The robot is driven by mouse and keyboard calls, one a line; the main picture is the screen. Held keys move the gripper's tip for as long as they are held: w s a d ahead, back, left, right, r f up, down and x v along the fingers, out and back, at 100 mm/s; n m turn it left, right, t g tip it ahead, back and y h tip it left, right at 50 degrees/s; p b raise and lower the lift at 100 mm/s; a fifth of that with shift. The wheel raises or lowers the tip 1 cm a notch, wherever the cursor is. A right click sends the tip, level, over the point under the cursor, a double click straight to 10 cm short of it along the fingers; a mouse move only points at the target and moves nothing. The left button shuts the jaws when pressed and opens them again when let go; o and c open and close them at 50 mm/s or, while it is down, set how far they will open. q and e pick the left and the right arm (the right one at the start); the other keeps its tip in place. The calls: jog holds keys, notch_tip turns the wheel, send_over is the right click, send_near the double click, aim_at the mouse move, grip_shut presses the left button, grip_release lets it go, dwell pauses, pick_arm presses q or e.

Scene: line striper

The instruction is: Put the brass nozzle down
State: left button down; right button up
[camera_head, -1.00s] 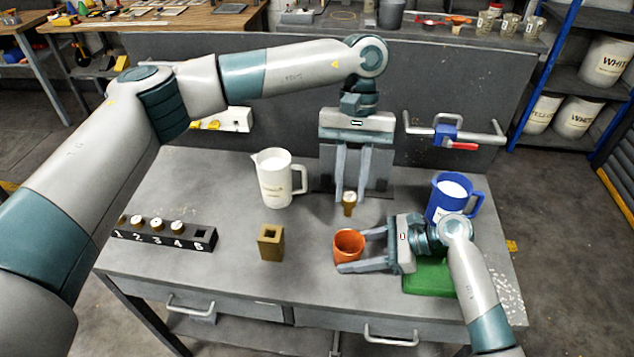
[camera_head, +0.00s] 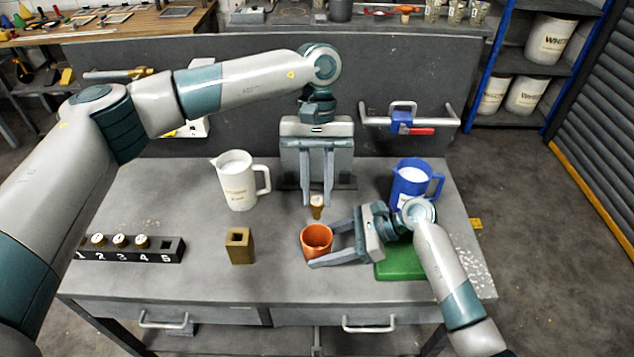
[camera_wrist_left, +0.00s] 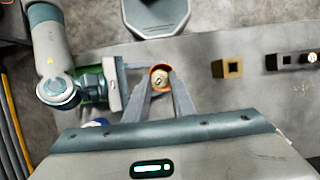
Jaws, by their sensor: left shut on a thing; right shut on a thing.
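The brass nozzle (camera_head: 317,212), with a pale top, hangs upright between the fingertips of my left gripper (camera_head: 317,202), which points down and is shut on it. In the left wrist view its round top (camera_wrist_left: 160,83) shows between the fingers, in front of the orange cup (camera_wrist_left: 154,69). My right gripper (camera_head: 332,248) reaches in from the right and is shut on the orange cup (camera_head: 316,240), just in front of the nozzle in the head view. A brass block (camera_head: 240,250) with a square hole stands left of the cup. The nozzle appears held above the table.
A black rack (camera_head: 150,255) numbered to 5 holds several capped nozzles; hole 5 is empty. A white jug (camera_head: 238,190) stands behind the block. Bare table surrounds the brass block.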

aim_at(317, 217)
pick_arm(q)
jog(key=shift+f, duration=4.25)
jog(key=c, duration=1.4)
grip_release()
jog(key=shift+c, duration=0.2)
jog(key=shift+r, duration=3.5)
